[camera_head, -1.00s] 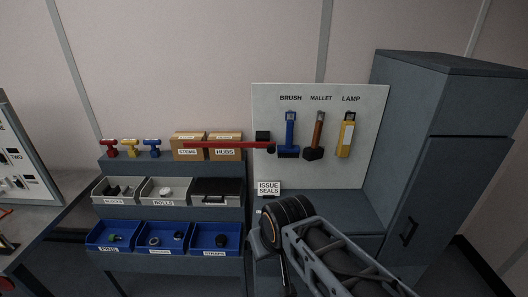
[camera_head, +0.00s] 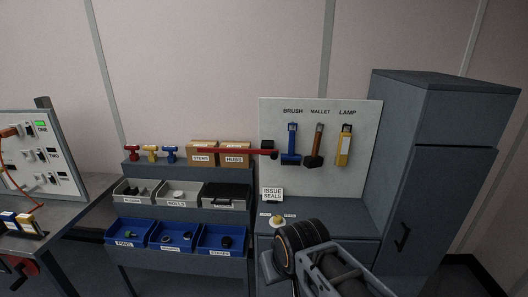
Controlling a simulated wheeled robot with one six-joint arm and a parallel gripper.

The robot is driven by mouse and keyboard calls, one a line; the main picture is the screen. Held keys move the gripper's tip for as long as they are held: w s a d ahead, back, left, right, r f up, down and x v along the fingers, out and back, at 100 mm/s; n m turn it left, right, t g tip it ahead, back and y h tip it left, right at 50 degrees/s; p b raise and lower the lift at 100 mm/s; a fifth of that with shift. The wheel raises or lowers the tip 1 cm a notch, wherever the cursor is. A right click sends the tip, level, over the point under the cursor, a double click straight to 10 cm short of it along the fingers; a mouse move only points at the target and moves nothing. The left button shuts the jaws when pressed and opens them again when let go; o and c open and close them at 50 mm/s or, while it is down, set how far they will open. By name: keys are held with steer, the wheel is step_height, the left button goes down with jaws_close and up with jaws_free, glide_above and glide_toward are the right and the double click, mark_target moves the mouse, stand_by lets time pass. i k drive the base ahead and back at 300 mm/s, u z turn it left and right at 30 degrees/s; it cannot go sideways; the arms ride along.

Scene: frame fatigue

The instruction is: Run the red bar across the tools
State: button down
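The red bar (camera_head: 238,151) sticks out level to the left from a dark pivot block (camera_head: 267,149) at the left edge of the white tool board (camera_head: 368,120). It passes in front of the cardboard boxes and does not cross the tools. A blue brush (camera_head: 291,146), a brown-handled mallet (camera_head: 316,145) and a yellow lamp (camera_head: 344,146) hang on the board under their labels. My arm shows at the lower right, its end near the grey counter and below the board, apart from the bar. The gripper's fingers cannot be made out.
Shelves at left hold red, yellow and blue valve-like pieces (camera_head: 151,153), boxes (camera_head: 202,153), grey bins (camera_head: 131,191) and blue bins (camera_head: 128,232). An "ISSUE SEALS" sign (camera_head: 272,194) and a small yellowish item (camera_head: 277,221) stand on the counter. A tall cabinet (camera_head: 440,170) stands right.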

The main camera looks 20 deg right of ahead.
mark_target(274, 153)
steer(key=u, duration=0.3)
steer(key=i, duration=1.15)
steer(key=u, duration=0.25)
